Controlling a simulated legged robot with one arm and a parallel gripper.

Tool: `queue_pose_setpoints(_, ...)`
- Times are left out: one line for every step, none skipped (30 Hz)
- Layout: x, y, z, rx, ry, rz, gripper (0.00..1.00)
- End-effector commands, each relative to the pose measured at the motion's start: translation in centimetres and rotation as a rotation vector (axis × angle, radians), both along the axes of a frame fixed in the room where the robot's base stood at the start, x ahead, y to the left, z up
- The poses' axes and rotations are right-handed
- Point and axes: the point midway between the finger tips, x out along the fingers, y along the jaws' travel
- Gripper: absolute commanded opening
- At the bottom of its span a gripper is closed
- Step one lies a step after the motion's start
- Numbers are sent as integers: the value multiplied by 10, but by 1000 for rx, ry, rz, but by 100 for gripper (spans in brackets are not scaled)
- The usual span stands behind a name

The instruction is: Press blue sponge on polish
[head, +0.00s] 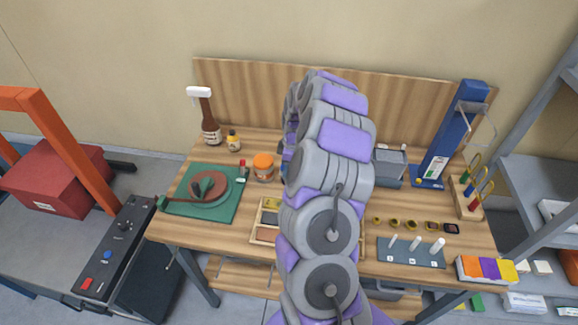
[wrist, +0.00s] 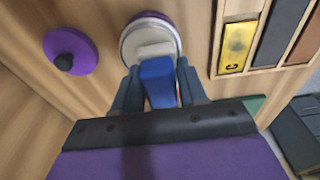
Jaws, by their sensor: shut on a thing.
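In the wrist view, my gripper (wrist: 157,85) is shut on the blue sponge (wrist: 158,80), which has a pale grey-white end. That pale end lies over the open round polish tin (wrist: 133,36), which has a light rim and a purple edge. The sponge appears to overlap the tin's opening; whether it touches the polish inside I cannot tell. The purple lid (wrist: 72,55) with a dark knob lies on the wood left of the tin. In the head view my arm hides the gripper, sponge and tin.
A wooden tray (wrist: 216,38) with a yellow block and dark bars is right of the tin. A blue stand (head: 452,135) is at right.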

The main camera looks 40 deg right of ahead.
Motion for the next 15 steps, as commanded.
queue_pose_setpoints(0,-1,-1,2,0,-2,17)
queue_pose_setpoints(0,-3,-1,3,0,-3,17)
queue_pose_setpoints(0,-4,-2,4,0,-3,17)
queue_pose_setpoints(0,-4,-2,4,0,-3,17)
queue_pose_setpoints(0,-4,-2,4,0,-3,17)
queue_pose_setpoints(0,-4,-2,4,0,-3,17)
queue_pose_setpoints(0,-4,-2,4,0,-3,17)
queue_pose_setpoints(0,-3,-1,3,0,-3,17)
queue_pose_setpoints(0,-1,-1,2,0,-2,17)
queue_pose_setpoints(0,-1,-1,0,0,-2,17)
queue_pose_setpoints(0,0,-1,0,0,-1,17)
queue_pose_setpoints(0,1,-1,-2,1,-1,17)
queue_pose_setpoints(0,2,-1,-3,2,-1,17)
queue_pose_setpoints(0,3,0,-3,1,0,17)
queue_pose_setpoints(0,4,-1,-4,2,-1,17)
